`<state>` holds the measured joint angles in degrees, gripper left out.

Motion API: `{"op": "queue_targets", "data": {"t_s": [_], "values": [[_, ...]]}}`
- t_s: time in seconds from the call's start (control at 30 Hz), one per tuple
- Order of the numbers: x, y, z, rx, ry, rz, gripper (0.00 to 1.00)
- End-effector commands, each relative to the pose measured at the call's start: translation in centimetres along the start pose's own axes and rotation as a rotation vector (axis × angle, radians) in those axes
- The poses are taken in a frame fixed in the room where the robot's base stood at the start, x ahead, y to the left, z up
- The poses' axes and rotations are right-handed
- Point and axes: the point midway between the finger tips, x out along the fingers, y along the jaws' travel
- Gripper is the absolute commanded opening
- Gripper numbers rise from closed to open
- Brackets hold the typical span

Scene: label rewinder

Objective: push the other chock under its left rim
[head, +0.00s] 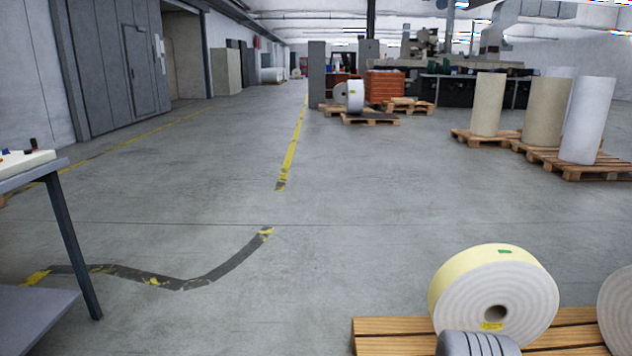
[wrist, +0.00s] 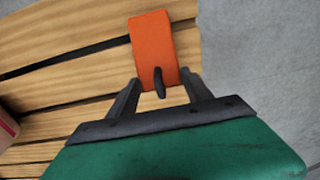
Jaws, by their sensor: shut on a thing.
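A large white roll (head: 540,290) with a pale yellow outer face stands on its edge on a slatted wooden pallet (head: 385,326) at the lower right of the head view. In the wrist view an orange chock (wrist: 152,42) lies over the pallet slats (wrist: 70,62), close to the pallet's edge. My gripper (wrist: 162,86) is shut on the chock at its near end, around a dark upright grip. The chock is hidden in the head view. The roll's lower rim is partly hidden there by a grey rounded part of my arm. The other chock is not identifiable.
A second white roll (head: 618,308) is cut off at the right edge. A reddish thing (wrist: 6,128) shows at the wrist view's left edge. A table (head: 40,172) stands at left. The floor (head: 360,220) between is clear. Rolls on pallets stand farther back.

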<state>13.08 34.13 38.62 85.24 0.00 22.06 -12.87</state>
Motion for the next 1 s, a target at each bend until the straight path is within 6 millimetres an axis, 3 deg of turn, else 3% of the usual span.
{"op": "queue_targets", "data": {"t_s": [0.6,1.0], "values": [[-4.6,0.0,-0.1,0.0,0.002,0.0,0.17],[-5.4,0.0,-0.6,0.0,0.005,0.001,0.17]]}}
